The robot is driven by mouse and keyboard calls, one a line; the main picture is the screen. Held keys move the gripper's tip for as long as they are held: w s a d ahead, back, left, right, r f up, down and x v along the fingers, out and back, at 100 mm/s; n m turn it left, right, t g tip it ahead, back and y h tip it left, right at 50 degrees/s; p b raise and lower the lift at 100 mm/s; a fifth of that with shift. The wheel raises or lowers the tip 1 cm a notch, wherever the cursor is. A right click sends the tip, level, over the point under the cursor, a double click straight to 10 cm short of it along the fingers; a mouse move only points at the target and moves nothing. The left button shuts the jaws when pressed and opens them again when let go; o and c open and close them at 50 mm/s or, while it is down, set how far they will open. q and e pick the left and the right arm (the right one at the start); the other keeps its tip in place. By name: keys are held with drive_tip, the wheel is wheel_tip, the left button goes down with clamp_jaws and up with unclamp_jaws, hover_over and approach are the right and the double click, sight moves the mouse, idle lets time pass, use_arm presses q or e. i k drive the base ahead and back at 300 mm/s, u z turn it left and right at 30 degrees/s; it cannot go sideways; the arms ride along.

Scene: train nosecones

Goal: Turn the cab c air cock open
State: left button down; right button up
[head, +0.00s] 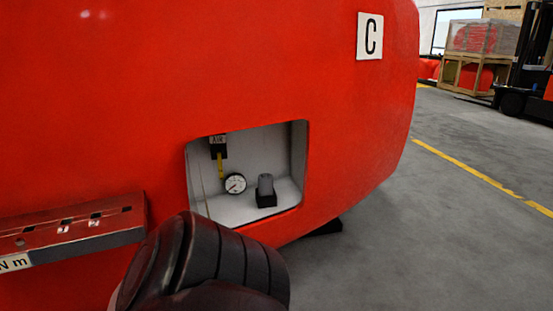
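The red nosecone (290,70) with a white "C" plate (370,36) fills most of the head view. Its lower side has a recess with a pale grey interior (275,145). At the recess's upper left, an air cock has a dark body marked AIR (218,146) and a yellow handle (222,170) slanting down to the right. Neither gripper's fingers show. A dark ribbed shape, apparently part of my arm, rises from the bottom edge below the recess and does not visibly touch the cock.
Inside the recess are a round white gauge (235,184) and a grey cylinder (265,186) on a black base. A red ledge with slots (75,225), labelled "N m", juts out at left. Grey floor (400,235) with a yellow line (465,173) is clear at right; crates (480,50) stand beyond.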

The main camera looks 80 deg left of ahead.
sight(219, 153)
drive_tip(key=i, duration=0.2)
drive_tip(key=u, duration=1.05)
drive_tip(key=i, duration=1.35)
drive_tip(key=u, duration=1.5)
drive_tip(key=i, duration=0.85)
drive_tip(key=u, duration=2.7)
